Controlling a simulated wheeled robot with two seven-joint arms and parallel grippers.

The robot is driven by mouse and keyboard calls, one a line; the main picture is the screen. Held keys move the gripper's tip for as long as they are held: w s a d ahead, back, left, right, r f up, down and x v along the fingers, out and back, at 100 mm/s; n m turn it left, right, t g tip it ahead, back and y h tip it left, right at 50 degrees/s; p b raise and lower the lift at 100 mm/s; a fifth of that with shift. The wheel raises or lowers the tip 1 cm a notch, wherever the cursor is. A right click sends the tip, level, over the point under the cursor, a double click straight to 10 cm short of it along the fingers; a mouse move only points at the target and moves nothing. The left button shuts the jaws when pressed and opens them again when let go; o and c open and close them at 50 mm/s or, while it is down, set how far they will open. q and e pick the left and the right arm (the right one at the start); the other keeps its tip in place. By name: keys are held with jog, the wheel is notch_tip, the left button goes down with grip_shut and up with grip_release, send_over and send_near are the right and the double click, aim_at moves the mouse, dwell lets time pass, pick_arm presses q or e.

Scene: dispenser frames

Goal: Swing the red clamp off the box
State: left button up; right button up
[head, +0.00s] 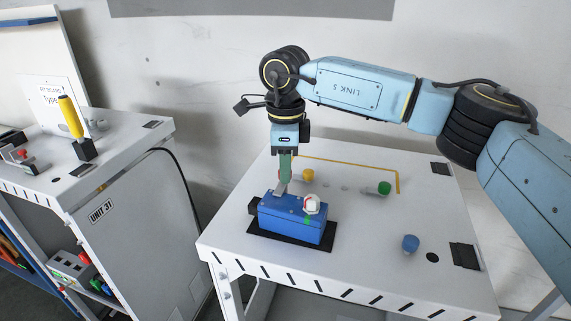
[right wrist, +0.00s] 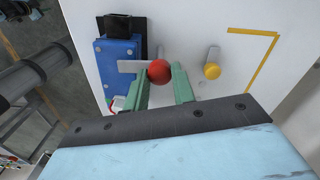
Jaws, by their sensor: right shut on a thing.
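The blue box (head: 283,222) sits on a black pad (head: 262,233) on the white table; it also shows in the right wrist view (right wrist: 117,48). The red clamp is a grey bar with a red ball knob (right wrist: 159,71). Its bar (right wrist: 130,66) reaches over the box's edge in the right wrist view. My right gripper (right wrist: 162,80) is shut on the red knob between its green fingers. In the head view the right gripper (head: 284,178) points down behind the box and hides most of the knob. My left gripper is not in view.
A yellow knob (head: 308,175), a green knob (head: 384,188) and a blue knob (head: 410,242) stand on the table. A white round part (head: 311,204) is on the box's front right. A side bench (head: 120,150) with a yellow-handled tool (head: 70,116) stands at the left.

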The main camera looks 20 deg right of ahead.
jog(key=shift+n, duration=0.3)
jog(key=n+b, duration=0.1)
jog(key=n, duration=0.2)
jog(key=n+b, duration=0.1)
jog(key=n, duration=0.8)
jog(key=shift+w, duration=0.1)
jog(key=n, duration=0.5)
jog(key=shift+r, duration=0.1)
jog(key=shift+n, duration=0.3)
jog(key=o, duration=1)
